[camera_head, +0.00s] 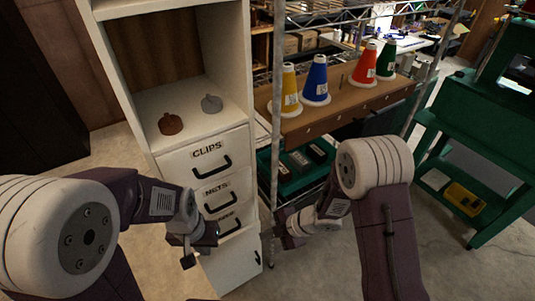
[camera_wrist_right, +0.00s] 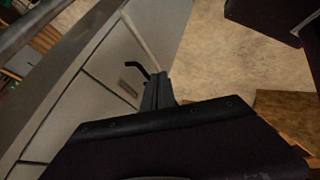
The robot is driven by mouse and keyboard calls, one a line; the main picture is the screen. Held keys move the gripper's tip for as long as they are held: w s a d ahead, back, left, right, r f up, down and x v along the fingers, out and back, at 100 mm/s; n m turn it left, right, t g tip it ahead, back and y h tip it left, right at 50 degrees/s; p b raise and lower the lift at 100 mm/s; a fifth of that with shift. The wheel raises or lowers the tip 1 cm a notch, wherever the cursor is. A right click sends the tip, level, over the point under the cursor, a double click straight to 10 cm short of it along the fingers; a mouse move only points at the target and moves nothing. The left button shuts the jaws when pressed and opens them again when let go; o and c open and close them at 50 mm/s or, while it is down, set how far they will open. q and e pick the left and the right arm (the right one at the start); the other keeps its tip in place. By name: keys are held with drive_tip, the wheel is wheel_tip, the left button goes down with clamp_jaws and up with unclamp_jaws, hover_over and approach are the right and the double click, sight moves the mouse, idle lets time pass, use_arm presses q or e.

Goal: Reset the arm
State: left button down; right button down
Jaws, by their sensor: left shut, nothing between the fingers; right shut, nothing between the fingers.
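My left arm comes in from the left in the head view, and its gripper (camera_head: 190,254) is shut and empty in front of the white cabinet's lower drawers. My right arm comes in from the lower right, and its gripper (camera_head: 284,230) is shut and empty just right of the cabinet, by the metal rack post. In the right wrist view, the right gripper's dark fingers (camera_wrist_right: 157,92) are together, with a cabinet drawer and its black handle behind them. I cannot tell how far the fingers are from the drawer.
The white cabinet (camera_head: 140,8) has labelled drawers and an open shelf with a brown weight (camera_head: 170,124) and a grey weight (camera_head: 211,104). Yellow, blue (camera_head: 316,80), red and green cones stand on a brown board. A green cart (camera_head: 450,122) stands right. Bare floor (camera_head: 470,265) shows lower right.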

drive_tip(key=w+d+r+m+t+h+p, duration=0.2)
drive_tip(key=w+d+r+m+t, duration=0.15)
drive_tip(key=d+r, duration=0.35)
drive_tip(key=w+d+r+m+t+h+p, duration=0.2)
drive_tip(key=w+d+r+m, duration=0.25)
drive_tip(key=r, duration=0.55)
drive_tip(key=s+d+m+h+p, duration=0.1)
drive_tip(key=s+d+m+h, duration=0.2)
drive_tip(key=d+m, duration=0.3)
drive_tip(key=s+d+f+m+g, duration=0.1)
drive_tip(key=s+f+m+g, duration=0.1)
drive_tip(key=s+m, duration=0.3)
drive_tip(key=s+d+f+m+g, duration=0.1)
drive_tip(key=s+m+g, duration=0.3)
drive_tip(key=s, duration=0.5)
drive_tip(key=shift+f+m, duration=0.35)
drive_tip(key=shift+m, duration=0.05)
drive_tip(key=shift+s+g, duration=0.15)
drive_tip(key=shift+g, duration=0.1)
